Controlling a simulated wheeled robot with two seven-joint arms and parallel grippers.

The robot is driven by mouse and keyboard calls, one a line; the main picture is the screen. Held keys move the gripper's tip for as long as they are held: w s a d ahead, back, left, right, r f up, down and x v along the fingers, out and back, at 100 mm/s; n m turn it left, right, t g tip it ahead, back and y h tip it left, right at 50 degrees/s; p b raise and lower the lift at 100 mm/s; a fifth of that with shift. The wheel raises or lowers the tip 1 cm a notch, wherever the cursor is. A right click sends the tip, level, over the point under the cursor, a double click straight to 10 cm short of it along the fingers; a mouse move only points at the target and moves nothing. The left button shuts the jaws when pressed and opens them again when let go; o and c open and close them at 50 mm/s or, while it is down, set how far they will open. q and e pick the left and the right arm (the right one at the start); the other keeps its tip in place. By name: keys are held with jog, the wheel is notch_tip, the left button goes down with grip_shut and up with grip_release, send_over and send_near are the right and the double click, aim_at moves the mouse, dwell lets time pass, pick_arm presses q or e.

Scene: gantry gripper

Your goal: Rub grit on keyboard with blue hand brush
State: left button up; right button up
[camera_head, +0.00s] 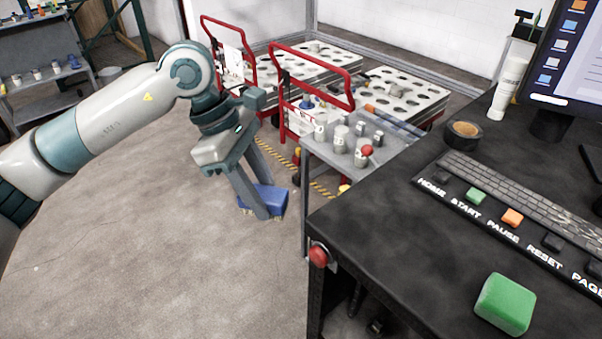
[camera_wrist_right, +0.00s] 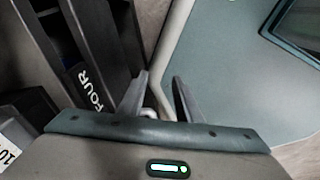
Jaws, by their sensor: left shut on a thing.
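My left gripper (camera_head: 256,203) is shut on the blue hand brush (camera_head: 275,198), which hangs over the floor left of the black desk with its bristles downward. The keyboard (camera_head: 502,182) lies on the desk at the right. Pale grit (camera_head: 563,214) shows on its right part, whose end is cut off by the picture edge. The brush is well apart from the keyboard. My right gripper (camera_wrist_right: 160,76) shows in the right wrist view, its two fingers apart with nothing seen between them.
The black desk (camera_head: 400,215) carries a green block (camera_head: 505,304), a tape roll (camera_head: 464,134), a white tube (camera_head: 508,88) and a monitor (camera_head: 578,55). A labelled button strip (camera_head: 490,222) runs before the keyboard. A red button (camera_head: 318,256) sits on the desk edge. A grey cart (camera_head: 340,160) stands behind.

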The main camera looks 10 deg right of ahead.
pick_arm(q)
jog(key=s+a+f+m+g+y, duration=0.1)
jog(key=s+a+f+m, duration=0.1)
jog(key=a+f+m, duration=0.2)
jog(key=s+a+f+m+g+y, duration=0.1)
jog(key=a+f+m, duration=0.3)
jog(key=a, duration=0.7)
jog(key=s+a+f+m+y+b, duration=0.1)
jog(key=s+a+f+m+y, duration=0.1)
jog(key=a+f+m, duration=0.3)
jog(key=shift+s+a+g, duration=0.4)
jog(key=shift+a, duration=0.8)
